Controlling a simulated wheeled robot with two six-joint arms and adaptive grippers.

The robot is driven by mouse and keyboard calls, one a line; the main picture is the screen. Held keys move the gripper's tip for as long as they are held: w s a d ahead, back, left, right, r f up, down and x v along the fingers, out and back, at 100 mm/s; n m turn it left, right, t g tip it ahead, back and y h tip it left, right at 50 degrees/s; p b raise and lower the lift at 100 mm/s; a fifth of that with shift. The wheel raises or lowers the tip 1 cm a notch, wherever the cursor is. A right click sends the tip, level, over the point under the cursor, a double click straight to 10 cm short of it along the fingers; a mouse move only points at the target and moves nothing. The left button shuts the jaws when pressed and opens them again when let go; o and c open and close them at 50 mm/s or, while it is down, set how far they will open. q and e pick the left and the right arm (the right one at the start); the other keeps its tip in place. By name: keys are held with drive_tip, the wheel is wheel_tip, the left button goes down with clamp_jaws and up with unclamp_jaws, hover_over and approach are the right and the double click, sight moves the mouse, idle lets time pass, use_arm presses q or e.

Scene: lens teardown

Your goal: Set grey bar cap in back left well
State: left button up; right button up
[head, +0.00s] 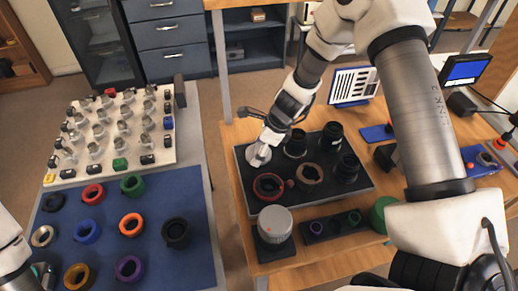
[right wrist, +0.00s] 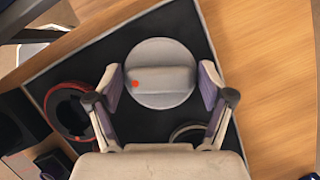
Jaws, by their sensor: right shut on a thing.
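The grey bar cap (right wrist: 160,62), a round disc with a raised bar and a red dot, lies between the fingers of my right gripper (right wrist: 161,88) in the right wrist view. In the head view the cap (head: 258,155) is at the back left corner of the black tray (head: 333,193), under my right gripper (head: 262,146). The well below the cap is hidden, and I cannot tell whether the cap is fully seated. My left gripper (head: 42,272) shows only partly at the lower left edge; its fingers are unclear.
The tray also holds a red ring (head: 269,186), a brown ring (head: 309,174) and black lens barrels (head: 346,167). A large grey knob (head: 275,222) stands in front. A blue mat (head: 105,230) with coloured rings lies left, across a gap. A monitor (head: 465,70) stands at the right.

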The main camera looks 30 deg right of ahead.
drive_tip(key=shift+f+b, duration=0.45)
drive_tip(key=shift+f, duration=0.15)
drive_tip(key=o, duration=1)
drive_tip(key=shift+r, duration=0.1)
